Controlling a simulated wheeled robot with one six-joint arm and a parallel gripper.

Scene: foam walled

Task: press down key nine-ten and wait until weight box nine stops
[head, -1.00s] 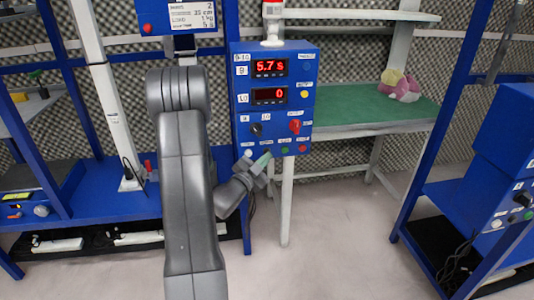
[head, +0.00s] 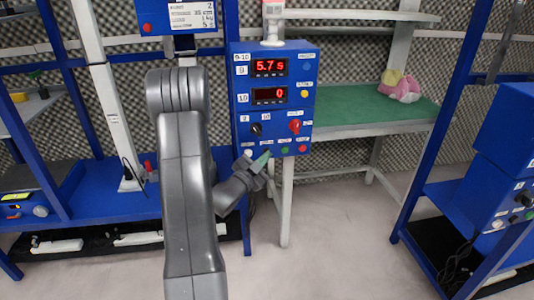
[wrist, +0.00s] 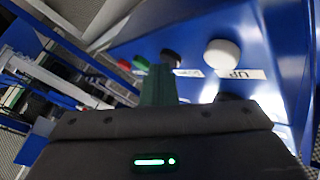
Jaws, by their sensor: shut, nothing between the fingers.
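A blue control box (head: 296,120) labelled 9-10 hangs right of my arm. Its display 9 (head: 270,67) reads 5.7 s in red and its display 10 (head: 269,96) reads 0. A row of small keys runs along its bottom edge. My gripper (head: 264,160) is shut and empty at that row. In the wrist view its green fingertips (wrist: 158,84) are together, close to a black key (wrist: 170,57); I cannot tell whether they touch it. A white key (wrist: 222,54) labelled UP stands to the right. I cannot make out weight box nine.
A lamp (head: 272,9) stands on the control box. A green-topped bench (head: 370,118) behind holds a pink and yellow bundle (head: 400,86). Blue rig frames stand at left and right (head: 465,180). The floor (head: 330,235) in front is clear.

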